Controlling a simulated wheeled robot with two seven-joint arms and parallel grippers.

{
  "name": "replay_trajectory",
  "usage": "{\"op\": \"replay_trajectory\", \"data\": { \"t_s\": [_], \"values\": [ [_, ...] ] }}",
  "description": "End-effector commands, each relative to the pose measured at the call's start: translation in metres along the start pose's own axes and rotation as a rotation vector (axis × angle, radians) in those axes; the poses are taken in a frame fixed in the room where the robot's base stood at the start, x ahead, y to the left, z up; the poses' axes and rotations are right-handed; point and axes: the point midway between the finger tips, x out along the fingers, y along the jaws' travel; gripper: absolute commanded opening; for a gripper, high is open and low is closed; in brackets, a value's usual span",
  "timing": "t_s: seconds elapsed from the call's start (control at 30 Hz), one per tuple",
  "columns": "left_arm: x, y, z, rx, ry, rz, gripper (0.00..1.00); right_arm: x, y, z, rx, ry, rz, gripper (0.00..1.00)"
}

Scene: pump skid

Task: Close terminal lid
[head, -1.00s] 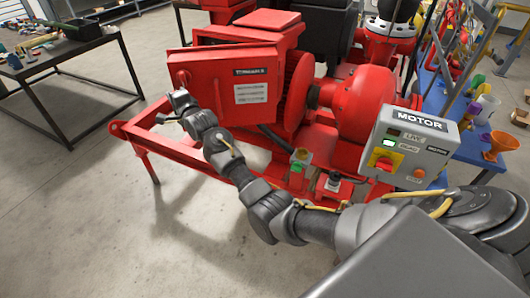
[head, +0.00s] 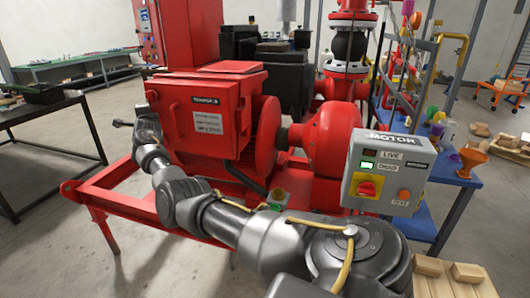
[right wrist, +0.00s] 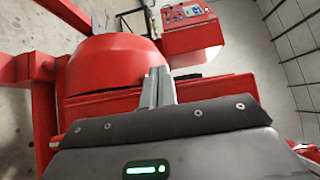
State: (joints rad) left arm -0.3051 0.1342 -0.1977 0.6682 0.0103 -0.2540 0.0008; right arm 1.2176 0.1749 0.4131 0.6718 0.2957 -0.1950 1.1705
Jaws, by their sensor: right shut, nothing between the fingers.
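The red terminal box (head: 160,110) sits on the side of the red motor in the head view. Its lid (head: 208,100), with a dark name label and white text plates, lies flat or nearly flat over the front; I cannot tell whether it is fully shut. A small round knob (head: 152,96) shows near the left edge. My left gripper is out of view.
The grey MOTOR control box (head: 388,170) stands at the right, above a blue table (head: 440,205). The red skid frame (head: 110,200) runs below my right arm. A dark table (head: 40,115) stands at the left, with open floor between.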

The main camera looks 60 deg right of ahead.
Motion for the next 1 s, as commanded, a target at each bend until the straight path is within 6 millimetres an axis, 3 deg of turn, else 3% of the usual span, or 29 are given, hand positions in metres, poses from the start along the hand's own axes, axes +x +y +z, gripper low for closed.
{"op": "replay_trajectory", "data": {
  "t_s": [0.73, 0.87, 1.0],
  "values": [
    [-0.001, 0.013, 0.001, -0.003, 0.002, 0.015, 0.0, 0.0, -0.001, 0.001, 0.0, -0.002, -0.001, 0.0],
    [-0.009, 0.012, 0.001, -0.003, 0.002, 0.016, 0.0, -0.009, -0.003, 0.018, -0.001, -0.01, -0.001, 0.0],
    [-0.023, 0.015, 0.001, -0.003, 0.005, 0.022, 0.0, -0.029, -0.005, 0.052, 0.002, -0.024, 0.001, 0.0]
  ]
}}
